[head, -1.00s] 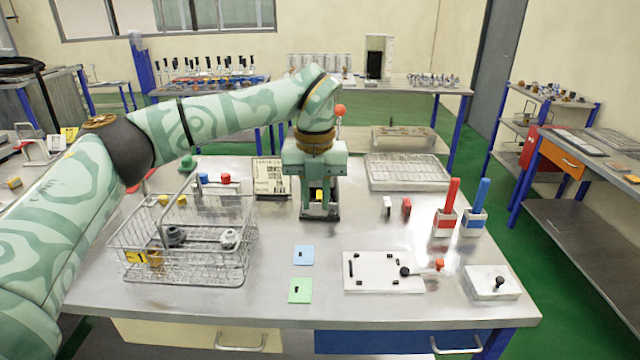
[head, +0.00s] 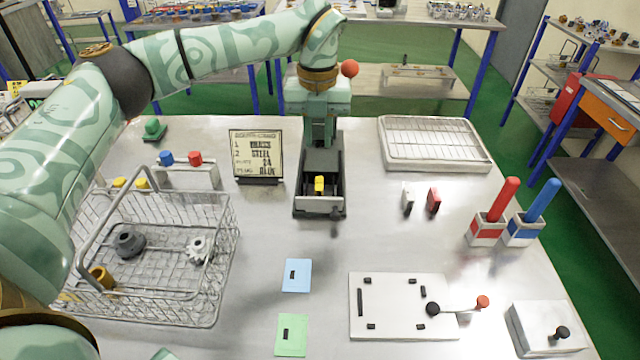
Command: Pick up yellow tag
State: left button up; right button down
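A small yellow piece (head: 319,184), which may be the yellow tag, sits inside a dark, open-topped fixture (head: 307,206) with a pale front plate. My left gripper (head: 321,140) points down at the rear of this fixture, behind the yellow piece in the picture. Its fingertips are hidden or too dark to separate, so I cannot tell whether it is open. I see nothing clearly held in it.
A wire basket (head: 228,262) with gears stands at left. A lettered sign (head: 256,153) stands left of the fixture. Blue (head: 297,268) and green (head: 291,343) cards, a white plate (head: 390,290), red (head: 503,196) and blue (head: 541,201) handles, and a rack (head: 432,140) surround clear table.

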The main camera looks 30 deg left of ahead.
pick_arm(q)
jog(key=b, duration=0.1)
send_over(319, 183)
notch_tip(319, 183, down, 6)
jog(key=shift+f, duration=0.1)
jog(key=shift+s+f, duration=0.1)
jog(key=shift+f, duration=0.35)
notch_tip(319, 183, down, 5)
jog(key=shift+f+b, duration=0.15)
jog(key=shift+b, duration=0.95)
grip_shut()
